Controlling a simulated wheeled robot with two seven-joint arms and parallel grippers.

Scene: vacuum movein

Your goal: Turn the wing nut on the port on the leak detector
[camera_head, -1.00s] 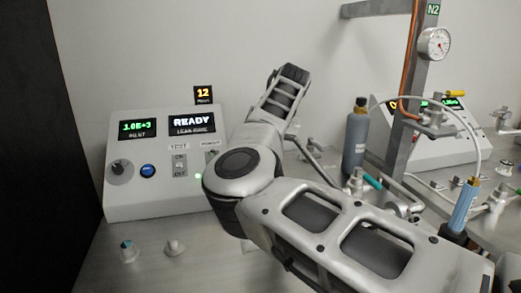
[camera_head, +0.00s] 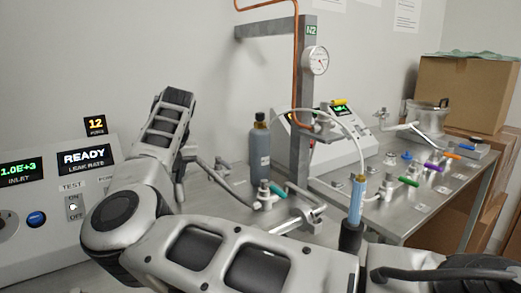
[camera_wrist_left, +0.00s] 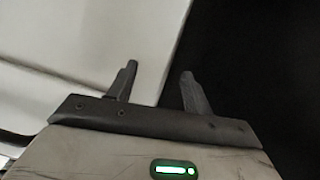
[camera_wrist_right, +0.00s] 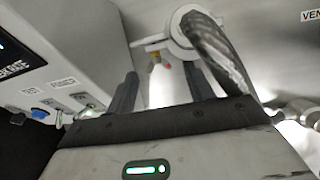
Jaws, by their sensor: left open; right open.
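The leak detector (camera_head: 30,225) is a pale console at the left of the head view, with lit INLET and READY screens. My right arm covers its right part and its port. In the right wrist view its panel (camera_wrist_right: 60,75) slopes along the left. My right gripper (camera_wrist_right: 160,76) is open, with a white part (camera_wrist_right: 169,88) seen between its fingers; contact cannot be told. Above it is a round clamp-like fitting (camera_wrist_right: 188,30), with a small yellow piece and a red spot beside it. I cannot clearly make out the wing nut. My left gripper (camera_wrist_left: 160,72) is open and empty.
A braided hose (camera_wrist_right: 218,50) runs close to my right gripper's right finger. A grey bottle (camera_head: 259,155), a metal post (camera_head: 300,150) with a gauge (camera_head: 315,60) and a blue cylinder (camera_head: 356,200) stand right of my arm. A cardboard box (camera_head: 465,95) is at the far right.

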